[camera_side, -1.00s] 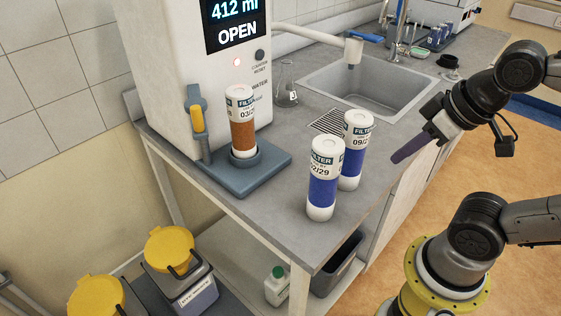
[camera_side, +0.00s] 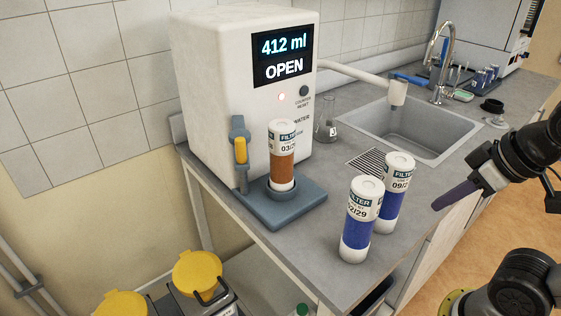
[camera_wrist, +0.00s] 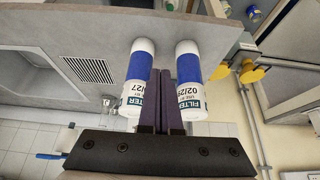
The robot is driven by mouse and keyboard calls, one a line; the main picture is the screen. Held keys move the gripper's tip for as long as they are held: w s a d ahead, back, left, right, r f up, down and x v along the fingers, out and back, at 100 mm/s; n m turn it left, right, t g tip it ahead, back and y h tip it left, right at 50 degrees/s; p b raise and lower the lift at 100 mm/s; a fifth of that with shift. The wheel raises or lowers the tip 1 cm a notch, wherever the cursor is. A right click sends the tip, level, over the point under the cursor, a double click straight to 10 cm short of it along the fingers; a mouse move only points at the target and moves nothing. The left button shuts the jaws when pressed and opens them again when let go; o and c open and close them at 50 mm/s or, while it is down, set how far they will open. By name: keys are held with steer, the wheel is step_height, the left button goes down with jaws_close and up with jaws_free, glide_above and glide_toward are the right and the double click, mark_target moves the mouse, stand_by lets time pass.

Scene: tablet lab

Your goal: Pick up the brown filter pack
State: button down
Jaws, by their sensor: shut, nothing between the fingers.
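The brown filter pack (camera_side: 283,165), white with a brown band and a "03/" label, stands upright in the round holder (camera_side: 281,194) at the base of the white water machine. Its lower end is hidden in the holder. Two blue-banded filter packs stand upright to its right on the bench: the front one (camera_side: 357,236) and the rear one (camera_side: 394,212). My gripper (camera_side: 435,207), with dark purple fingers, is right of the blue packs, apart from the brown one. In the wrist view my gripper (camera_wrist: 166,73) is shut and empty, its fingers appearing between the blue packs.
The water machine (camera_side: 208,90) reads "412 ml" and "OPEN". A yellow-handled lever (camera_side: 240,150) stands left of the brown pack. A glass flask (camera_side: 326,125), sink (camera_side: 425,128) and drain grille (camera_side: 368,162) lie behind. Yellow-lidded bins (camera_side: 197,272) stand below the bench.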

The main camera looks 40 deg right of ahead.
stand_by(0.3)
jaws_free()
stand_by(0.4)
